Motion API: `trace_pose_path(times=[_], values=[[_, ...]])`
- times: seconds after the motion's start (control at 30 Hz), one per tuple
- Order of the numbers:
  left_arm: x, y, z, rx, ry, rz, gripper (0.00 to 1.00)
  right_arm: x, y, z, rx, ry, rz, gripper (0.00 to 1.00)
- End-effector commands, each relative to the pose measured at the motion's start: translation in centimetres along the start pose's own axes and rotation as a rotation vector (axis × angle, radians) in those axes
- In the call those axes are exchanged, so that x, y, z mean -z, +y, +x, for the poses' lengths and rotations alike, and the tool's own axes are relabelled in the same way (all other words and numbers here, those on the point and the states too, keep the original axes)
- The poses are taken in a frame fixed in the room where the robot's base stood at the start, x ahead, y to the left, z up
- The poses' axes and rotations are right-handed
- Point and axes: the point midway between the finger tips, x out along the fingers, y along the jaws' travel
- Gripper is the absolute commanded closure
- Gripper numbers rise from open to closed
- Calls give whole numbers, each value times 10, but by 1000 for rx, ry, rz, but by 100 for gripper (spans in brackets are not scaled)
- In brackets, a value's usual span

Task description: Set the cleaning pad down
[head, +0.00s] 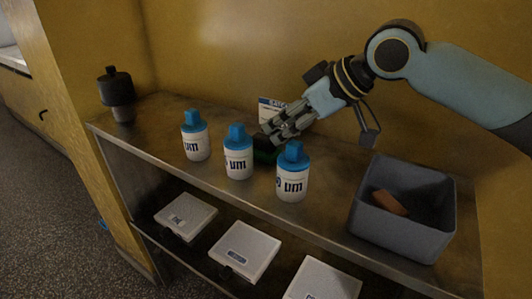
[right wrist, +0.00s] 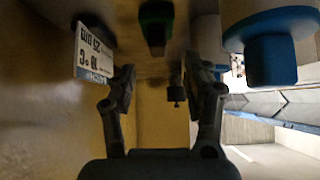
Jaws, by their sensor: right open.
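The cleaning pad appears to be the dark green block (head: 265,156) on the shelf top, behind the gap between the middle and right bottles, which partly hide it. In the right wrist view the green block (right wrist: 156,24) shows at the top, between and beyond the fingers. My right gripper (head: 270,139) is at the pad from above and behind. In the right wrist view the right gripper (right wrist: 168,78) has its fingers spread, with nothing held between them. Whether a fingertip touches the pad I cannot tell. My left gripper is not in view.
Bottles with blue caps stand in front: left (head: 195,141), middle (head: 238,161), right (head: 292,181). A white label card (head: 270,107) stands behind. A grey bin (head: 441,240) at right holds an orange-brown block (head: 390,203). A dark container (head: 117,92) stands far left. White cases (head: 244,250) lie below.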

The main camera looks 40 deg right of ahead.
Motion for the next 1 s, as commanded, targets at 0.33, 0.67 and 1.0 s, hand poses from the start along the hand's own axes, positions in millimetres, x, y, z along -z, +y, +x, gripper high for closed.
trace_pose_path(times=[0.33, 0.67, 1.0], values=[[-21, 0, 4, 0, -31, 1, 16, -1, 0, 28, 5, 1, 5, 50], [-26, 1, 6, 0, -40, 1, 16, -2, 2, 62, 2, -1, -1, 50], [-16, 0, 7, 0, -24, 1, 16, -2, 2, 61, 2, -1, -2, 71]])
